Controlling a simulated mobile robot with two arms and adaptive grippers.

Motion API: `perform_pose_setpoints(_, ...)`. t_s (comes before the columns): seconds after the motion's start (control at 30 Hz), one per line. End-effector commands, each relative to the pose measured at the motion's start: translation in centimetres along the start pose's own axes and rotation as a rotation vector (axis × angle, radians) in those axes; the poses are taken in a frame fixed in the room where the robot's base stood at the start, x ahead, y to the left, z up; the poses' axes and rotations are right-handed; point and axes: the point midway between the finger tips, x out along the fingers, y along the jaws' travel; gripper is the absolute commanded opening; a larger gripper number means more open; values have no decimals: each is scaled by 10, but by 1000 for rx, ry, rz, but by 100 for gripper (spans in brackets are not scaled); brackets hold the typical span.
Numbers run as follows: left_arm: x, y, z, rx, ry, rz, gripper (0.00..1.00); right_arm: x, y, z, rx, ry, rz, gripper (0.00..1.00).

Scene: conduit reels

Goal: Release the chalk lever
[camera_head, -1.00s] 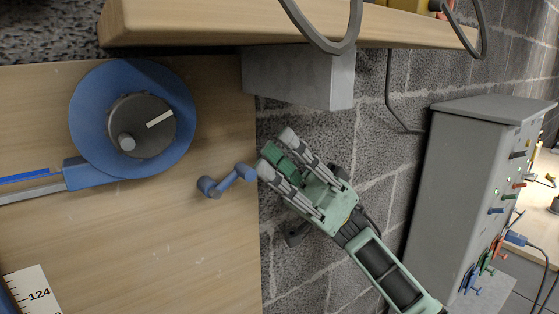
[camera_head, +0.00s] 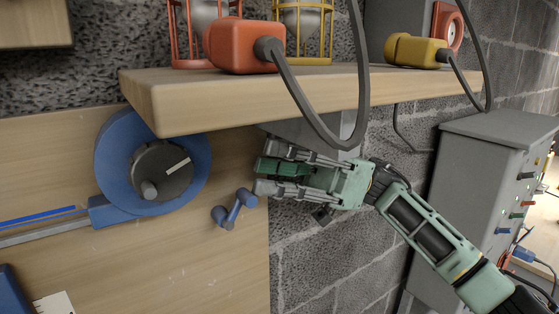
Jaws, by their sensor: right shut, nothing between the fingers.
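A small blue lever (camera_head: 235,208) is mounted on the wooden panel near its right edge, with one rounded end low left and the other up right. I cannot tell whether it is the chalk lever; no label shows on it. My right gripper (camera_head: 259,178), pale green and grey, comes in from the right with its fingertips just above and right of the blue lever's upper end. It is shut and empty. Whether it touches the lever is unclear. My left gripper is out of view.
A blue disc (camera_head: 113,160) with a dark knob (camera_head: 163,171) is on the panel at the left. A wooden shelf (camera_head: 230,97) overhangs, bearing red and yellow lamps. A black cable loops down near my right gripper. A grey cabinet (camera_head: 462,190) stands at the right.

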Motion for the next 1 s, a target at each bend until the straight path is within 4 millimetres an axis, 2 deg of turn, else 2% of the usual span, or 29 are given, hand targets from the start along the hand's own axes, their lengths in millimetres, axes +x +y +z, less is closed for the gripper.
perform_pose_setpoints(0.4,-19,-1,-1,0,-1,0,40,11,0,-4,3,-120,-2,0)
perform_pose_setpoints(1.0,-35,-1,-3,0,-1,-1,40,22,0,-5,3,-237,-2,0)
